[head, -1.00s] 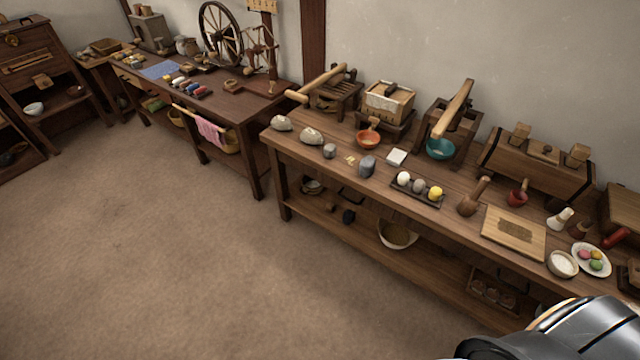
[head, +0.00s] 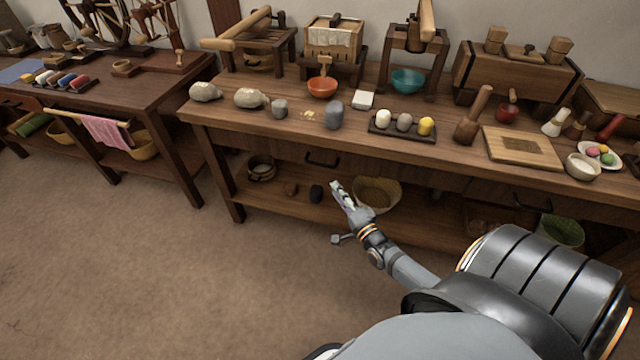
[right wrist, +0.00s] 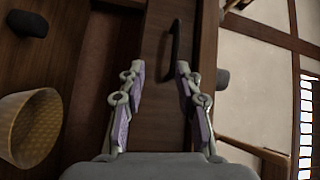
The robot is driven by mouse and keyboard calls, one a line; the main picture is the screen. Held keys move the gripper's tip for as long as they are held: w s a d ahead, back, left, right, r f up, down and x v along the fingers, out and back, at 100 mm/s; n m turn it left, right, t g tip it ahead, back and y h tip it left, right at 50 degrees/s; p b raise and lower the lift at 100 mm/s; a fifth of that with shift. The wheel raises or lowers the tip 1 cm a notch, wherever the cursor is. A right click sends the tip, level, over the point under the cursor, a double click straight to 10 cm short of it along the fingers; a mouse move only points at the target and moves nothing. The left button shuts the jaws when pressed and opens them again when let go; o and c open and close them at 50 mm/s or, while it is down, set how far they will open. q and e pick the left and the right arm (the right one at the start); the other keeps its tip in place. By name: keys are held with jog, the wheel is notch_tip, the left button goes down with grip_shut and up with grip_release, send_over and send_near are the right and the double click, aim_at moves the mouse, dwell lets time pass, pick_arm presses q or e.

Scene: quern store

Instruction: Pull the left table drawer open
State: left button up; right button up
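The left table drawer (head: 290,151) is a dark wooden front under the tabletop, and it looks closed. Its black bar handle (head: 321,160) shows in the head view. In the right wrist view the handle (right wrist: 174,52) stands out from the drawer front (right wrist: 154,45), beyond the fingertips and closer to the right-hand finger. My right gripper (head: 341,193) is in front of the table, a little below and right of the handle. Its fingers (right wrist: 159,70) are spread apart with nothing between them, and they seem clear of the handle. My left gripper is not in view.
The table (head: 400,148) carries bowls, stones, a cutting board (head: 522,147) and several wooden devices. A wicker basket (head: 377,192) and dark pots stand on the lower shelf near my gripper. A second drawer handle (head: 530,204) is at right. The floor in front is clear.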

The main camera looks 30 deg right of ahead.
aim_at(321, 164)
jog(key=shift+m+t, duration=0.5)
jog(key=w+r+b, duration=0.1)
jog(key=w, duration=0.2)
jog(key=w+r, duration=0.1)
jog(key=w, duration=0.2)
jog(key=w+r+b, duration=0.1)
jog(key=w, duration=0.3)
jog(key=shift+w+d+b, duration=0.1)
jog(key=shift+d+b, duration=0.1)
jog(key=shift+b, duration=0.1)
jog(key=shift+w+r, duration=0.1)
jog(key=shift+w, duration=0.2)
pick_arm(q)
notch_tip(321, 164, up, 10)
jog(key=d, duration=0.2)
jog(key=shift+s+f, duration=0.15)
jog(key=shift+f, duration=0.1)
pick_arm(e)
grip_shut()
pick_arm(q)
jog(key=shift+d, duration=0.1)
